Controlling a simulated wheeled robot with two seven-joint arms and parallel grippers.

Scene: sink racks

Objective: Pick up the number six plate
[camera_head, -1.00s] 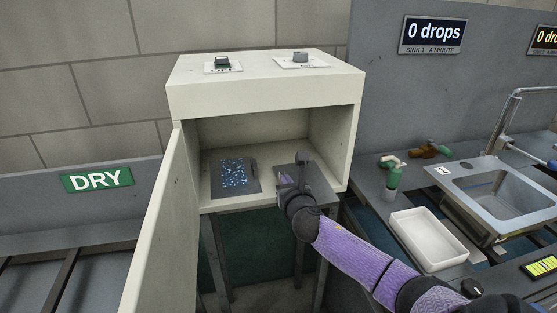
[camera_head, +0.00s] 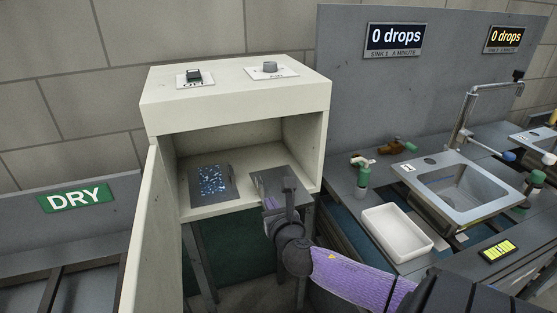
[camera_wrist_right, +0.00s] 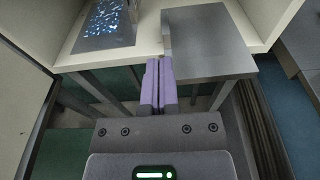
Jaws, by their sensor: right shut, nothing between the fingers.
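Two flat dark plates lie on the floor of an open white cabinet. The left one (camera_head: 211,183) has blue-white specks and also shows in the right wrist view (camera_wrist_right: 103,24). The right one (camera_head: 268,180) is plain grey and juts past the shelf's front edge in the right wrist view (camera_wrist_right: 212,45), with an upright tab at its left side. I cannot read a six on either. My right gripper (camera_wrist_right: 158,64) is shut and empty, just in front of the shelf by the grey plate's left front corner. My left gripper is out of view.
The cabinet (camera_head: 235,103) has its door (camera_head: 142,235) open at the left, and a knob and a switch on top. A white tray (camera_head: 397,233) and a sink (camera_head: 462,190) stand on the right. A green DRY sign (camera_head: 75,196) is at the left.

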